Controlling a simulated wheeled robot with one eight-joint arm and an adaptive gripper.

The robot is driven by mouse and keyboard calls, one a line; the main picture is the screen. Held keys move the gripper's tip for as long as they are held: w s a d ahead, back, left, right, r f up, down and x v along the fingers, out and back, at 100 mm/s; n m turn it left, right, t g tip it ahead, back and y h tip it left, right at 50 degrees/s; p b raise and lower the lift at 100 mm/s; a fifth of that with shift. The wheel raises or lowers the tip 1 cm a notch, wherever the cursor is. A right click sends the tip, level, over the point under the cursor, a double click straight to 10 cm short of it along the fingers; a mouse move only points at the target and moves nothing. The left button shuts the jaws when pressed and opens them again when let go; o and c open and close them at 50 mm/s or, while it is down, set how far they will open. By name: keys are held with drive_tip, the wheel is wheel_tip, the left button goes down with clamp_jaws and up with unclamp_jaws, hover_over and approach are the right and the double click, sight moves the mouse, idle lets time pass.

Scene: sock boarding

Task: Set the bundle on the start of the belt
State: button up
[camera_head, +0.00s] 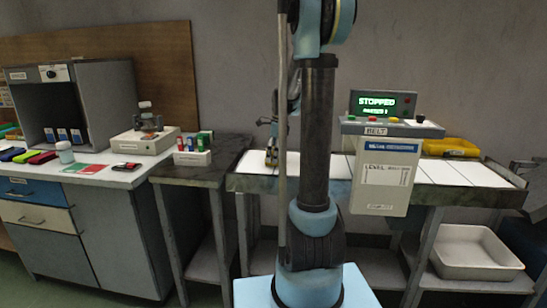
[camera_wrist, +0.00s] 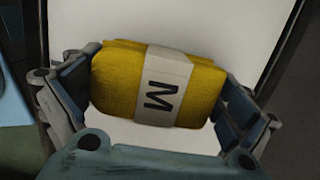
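The bundle (camera_wrist: 115,85) is yellow ribbed fabric with a white band marked M, seen in the wrist view. My gripper (camera_wrist: 155,92) has a finger against each short side of the bundle and is shut on it. White belt surface (camera_wrist: 215,25) lies beneath the bundle. I cannot tell whether the bundle touches it. In the head view my gripper (camera_head: 271,150) is over the left end of the belt (camera_head: 325,165), partly hidden behind my arm. The bundle is barely discernible there.
A belt control box (camera_head: 382,180) with a display (camera_head: 382,104) reading STOPPED stands at the belt's front. A yellow tray (camera_head: 451,147) sits behind the belt at right. A dark side table (camera_head: 225,160) with a box of small cartons (camera_head: 193,157) adjoins the left end.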

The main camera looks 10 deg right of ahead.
drive_tip(key=shift+r, duration=0.1)
idle(0.3)
drive_tip(key=r, duration=0.3)
drive_tip(key=d+r, duration=0.1)
drive_tip(key=r, duration=0.7)
drive_tip(key=shift+s+d+r, duration=0.15)
drive_tip(key=shift+s+d, duration=0.1)
drive_tip(key=shift+d, duration=0.05)
drive_tip(key=shift+r, duration=0.15)
drive_tip(key=shift+s+r, duration=0.1)
drive_tip(key=shift+s, duration=0.2)
drive_tip(key=s+f+n, duration=0.6)
drive_tip(key=s+n, duration=0.1)
drive_tip(key=s, duration=0.4)
drive_tip(key=s+a+f+n+t+h, duration=0.1)
drive_tip(key=s+f+n, duration=0.5)
drive_tip(key=s, duration=0.5)
drive_tip(key=s+f+n, duration=0.7)
drive_tip(key=s+n, duration=0.1)
drive_tip(key=s, duration=0.4)
drive_tip(key=shift+a+n+t+h, duration=0.2)
drive_tip(key=shift+n+t+h, duration=0.1)
drive_tip(key=shift+n+h, duration=0.1)
drive_tip(key=shift+w, duration=0.1)
